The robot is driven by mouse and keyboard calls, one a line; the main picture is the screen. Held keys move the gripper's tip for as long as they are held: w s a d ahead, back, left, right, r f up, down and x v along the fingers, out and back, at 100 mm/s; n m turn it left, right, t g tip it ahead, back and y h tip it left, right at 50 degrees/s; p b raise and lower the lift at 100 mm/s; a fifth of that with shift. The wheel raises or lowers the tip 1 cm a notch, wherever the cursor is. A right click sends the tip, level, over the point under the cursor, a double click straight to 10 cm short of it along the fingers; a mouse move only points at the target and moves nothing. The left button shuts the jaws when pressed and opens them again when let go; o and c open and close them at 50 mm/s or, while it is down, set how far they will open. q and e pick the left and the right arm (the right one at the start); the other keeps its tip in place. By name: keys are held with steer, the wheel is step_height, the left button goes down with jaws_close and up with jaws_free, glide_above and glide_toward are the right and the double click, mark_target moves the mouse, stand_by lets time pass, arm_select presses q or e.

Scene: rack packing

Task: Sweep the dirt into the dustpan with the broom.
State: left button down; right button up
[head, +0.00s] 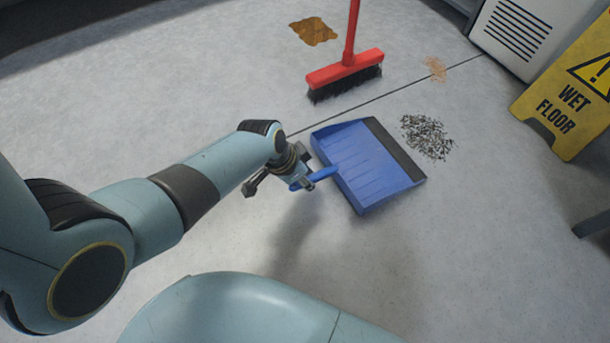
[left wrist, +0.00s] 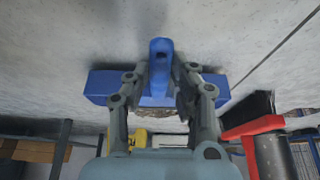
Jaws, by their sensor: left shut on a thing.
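The blue dustpan (head: 368,165) lies near the middle of the head view, its dark front lip towards the dirt. My left gripper (head: 303,176) is shut on the dustpan's handle (head: 322,174). In the left wrist view the gripper's fingers (left wrist: 158,88) sit on both sides of the blue handle (left wrist: 160,62), with the pan behind. The grey speckled dirt (head: 427,136) is on the floor just beyond the lip, outside the pan. The red broom (head: 346,68) with black bristles stands behind the dustpan; its upper handle is out of frame. My right gripper is not in view.
A brown stain (head: 314,31) and a fainter orange patch (head: 436,68) mark the floor. A yellow wet floor sign (head: 568,108) and a white vented box (head: 512,34) stand at the right. The floor in front of the dustpan's right side is clear.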

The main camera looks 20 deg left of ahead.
arm_select(q)
steer(key=shift+f, duration=0.8)
stand_by(0.4)
steer(key=c, duration=1.1)
jaws_free()
steer(key=shift+o, duration=0.2)
steer(key=shift+f, duration=0.1)
steer(key=v, duration=1.2)
